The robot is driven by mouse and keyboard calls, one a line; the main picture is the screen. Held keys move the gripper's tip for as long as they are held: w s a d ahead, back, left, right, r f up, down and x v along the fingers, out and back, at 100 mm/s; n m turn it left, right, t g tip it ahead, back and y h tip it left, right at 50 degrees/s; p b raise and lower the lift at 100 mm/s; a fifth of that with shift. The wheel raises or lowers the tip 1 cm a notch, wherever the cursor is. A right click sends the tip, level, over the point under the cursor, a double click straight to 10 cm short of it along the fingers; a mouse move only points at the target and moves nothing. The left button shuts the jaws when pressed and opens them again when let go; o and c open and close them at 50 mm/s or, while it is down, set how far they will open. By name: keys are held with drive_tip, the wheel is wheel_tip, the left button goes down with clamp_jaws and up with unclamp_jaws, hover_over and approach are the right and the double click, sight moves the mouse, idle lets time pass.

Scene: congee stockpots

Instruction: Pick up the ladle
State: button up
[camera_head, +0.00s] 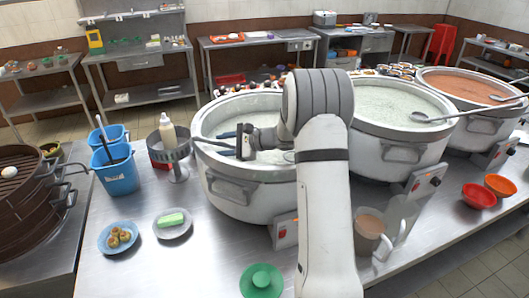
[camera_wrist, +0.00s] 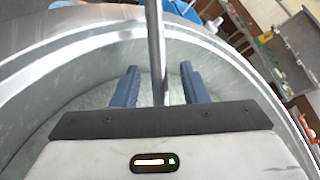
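My gripper (camera_head: 222,143) is inside the mouth of the left stockpot (camera_head: 235,195), its blue fingers pointing left. In the wrist view my gripper (camera_wrist: 160,70) has its fingers apart, with the metal ladle handle (camera_wrist: 155,30) between them and gaps on both sides. The handle runs up past the pot's rim in that view. Pale congee fills the pot.
Other ladles lie across the middle pot (camera_head: 440,117) and right pot (camera_head: 505,99). A metal cup stand with a bottle (camera_head: 168,132), blue buckets (camera_head: 118,175), a plate of green block (camera_head: 172,221) and a mug (camera_head: 368,232) stand nearby. The front counter left of my arm is partly clear.

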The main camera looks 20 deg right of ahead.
clamp_jaws()
idle(0.3)
drive_tip(key=shift+d, duration=0.1)
idle(1.0)
